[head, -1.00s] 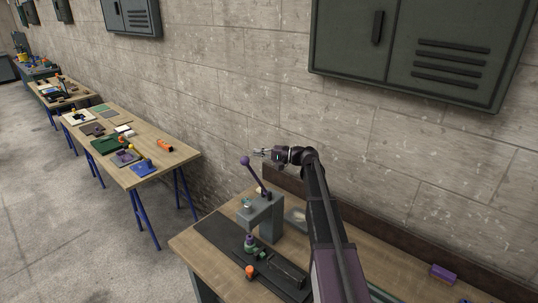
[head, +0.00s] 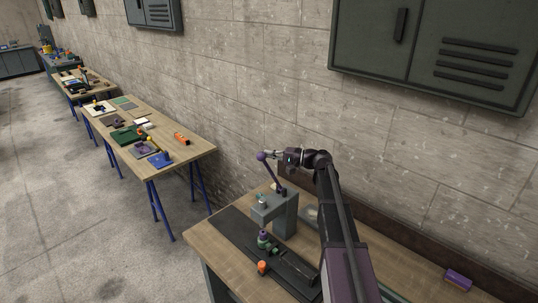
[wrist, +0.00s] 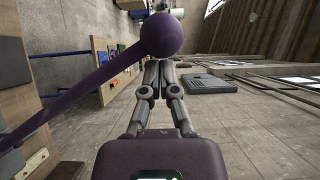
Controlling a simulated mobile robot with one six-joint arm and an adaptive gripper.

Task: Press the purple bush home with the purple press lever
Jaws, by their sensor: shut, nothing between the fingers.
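The purple press lever (head: 270,173) stands tilted up and to the left from the grey press (head: 275,207), with a round purple ball at its top. My gripper (head: 271,154) is shut and empty, right beside the ball. In the wrist view the lever's ball (wrist: 166,35) overlaps the closed fingertips (wrist: 155,66); I cannot tell whether they touch. The purple bush (head: 263,234) appears upright on a green part below the press head, in the dark fixture strip. How deep it sits is too small to tell.
An orange knob (head: 262,267) stands at the front of the dark strip (head: 240,238). A purple block (head: 458,279) lies at the bench's right. A grey cabinet (head: 372,62) hangs on the wall above. Another table (head: 185,160) with tools stands to the left.

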